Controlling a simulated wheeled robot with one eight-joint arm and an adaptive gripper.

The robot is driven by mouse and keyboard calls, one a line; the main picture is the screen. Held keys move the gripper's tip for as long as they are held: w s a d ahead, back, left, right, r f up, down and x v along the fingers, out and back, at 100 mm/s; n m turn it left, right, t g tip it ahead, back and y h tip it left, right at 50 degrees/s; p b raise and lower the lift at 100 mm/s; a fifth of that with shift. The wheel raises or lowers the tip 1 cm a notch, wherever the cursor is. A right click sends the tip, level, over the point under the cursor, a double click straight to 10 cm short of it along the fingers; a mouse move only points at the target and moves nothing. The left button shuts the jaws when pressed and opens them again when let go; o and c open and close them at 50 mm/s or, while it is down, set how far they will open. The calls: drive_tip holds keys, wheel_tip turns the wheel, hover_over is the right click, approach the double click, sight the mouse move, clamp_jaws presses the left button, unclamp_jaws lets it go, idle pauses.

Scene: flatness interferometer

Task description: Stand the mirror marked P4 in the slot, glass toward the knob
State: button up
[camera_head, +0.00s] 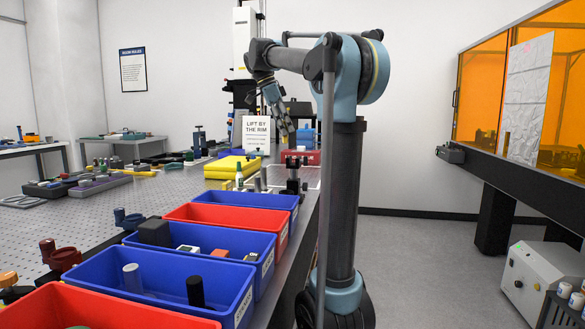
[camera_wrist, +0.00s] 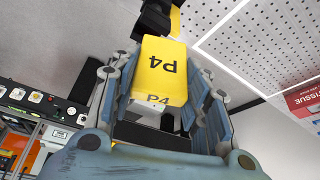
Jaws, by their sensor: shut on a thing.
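My gripper (camera_head: 284,120) hangs from my raised arm above the far part of the bench, pointing down. In the wrist view my gripper (camera_wrist: 163,92) has its fingers closed on both sides of the yellow mirror marked P4 (camera_wrist: 160,52). A yellow face and an edge below it each bear the P4 mark; the glass is not visible. A black fixture (camera_wrist: 155,18) shows just beyond the mirror. I cannot tell if they touch. In the head view a dark post mount (camera_head: 292,178) stands on the bench below my gripper. The slot and knob cannot be made out clearly.
Blue and red bins, including a blue bin (camera_head: 248,203), line the near right edge of the bench. Yellow blocks (camera_head: 231,167) and a "LIFT BY THE RIM" sign (camera_head: 256,133) stand farther back. The perforated bench top (camera_head: 140,190) has free room at the left middle.

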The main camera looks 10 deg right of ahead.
wheel_tip(320, 180, up, 2)
drive_tip(key=s+d+m+g, duration=0.1)
drive_tip(key=s+d+m, duration=0.1)
drive_tip(key=d+m, duration=0.15)
hover_over(294, 164)
drive_tip(key=shift+m+y, duration=0.25)
drive_tip(key=shift+y, duration=0.05)
drive_tip(key=shift+w+f, duration=0.1)
drive_tip(key=shift+f, duration=4.6)
drive_tip(key=shift+f, duration=0.1)
drive_tip(key=o, duration=1.1)
drive_tip(key=v, duration=1.2)
drive_tip(key=shift+w+a, duration=0.1)
drive_tip(key=shift+w, duration=0.15)
